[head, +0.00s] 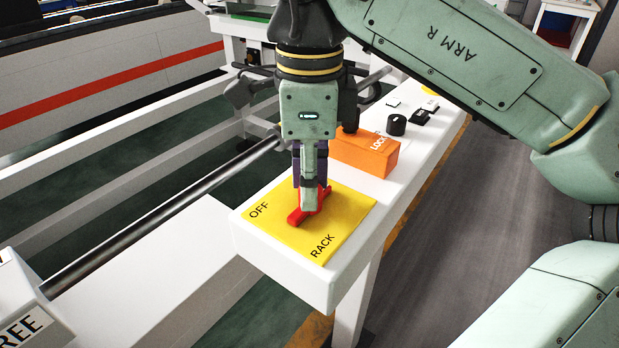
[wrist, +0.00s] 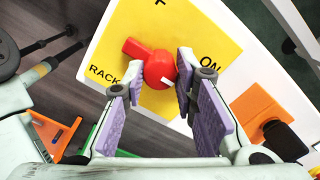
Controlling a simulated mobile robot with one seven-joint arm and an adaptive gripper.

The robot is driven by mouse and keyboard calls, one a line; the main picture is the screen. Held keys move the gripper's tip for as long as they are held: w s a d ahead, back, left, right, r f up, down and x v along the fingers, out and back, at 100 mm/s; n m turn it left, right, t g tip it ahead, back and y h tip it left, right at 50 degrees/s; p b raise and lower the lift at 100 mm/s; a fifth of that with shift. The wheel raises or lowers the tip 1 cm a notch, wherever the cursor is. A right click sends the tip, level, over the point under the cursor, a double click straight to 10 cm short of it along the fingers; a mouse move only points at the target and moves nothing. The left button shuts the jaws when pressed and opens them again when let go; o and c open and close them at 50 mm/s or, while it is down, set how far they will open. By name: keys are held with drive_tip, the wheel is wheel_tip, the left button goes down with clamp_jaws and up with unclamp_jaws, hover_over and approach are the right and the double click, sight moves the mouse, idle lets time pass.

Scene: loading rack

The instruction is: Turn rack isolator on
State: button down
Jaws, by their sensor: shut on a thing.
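The rack isolator is a red handle (head: 296,217) on a yellow plate (head: 345,203) marked OFF and RACK. The wrist view also shows ON at the right of the plate (wrist: 222,38). My gripper (head: 309,207) points down at the handle and is shut on it. In the wrist view the purple-padded fingers of my gripper (wrist: 160,70) stand either side of the red handle (wrist: 137,50). The bar's visible end lies between OFF and RACK. A small white mark shows on the hub. In the head view my fingers hide the handle's middle and the ON label.
An orange block (head: 375,155) marked LOCK, its lettering partly hidden, stands just behind the plate on the white ledge (head: 270,262). A black knob (head: 397,124) and small switches sit farther along. A metal rail (head: 150,225) runs on the left. The floor right of the ledge is clear.

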idle(0.3)
drive_tip(key=c, duration=1.3)
unclamp_jaws()
wheel_tip(320, 180, up, 8)
drive_tip(key=shift+f, duration=0.25)
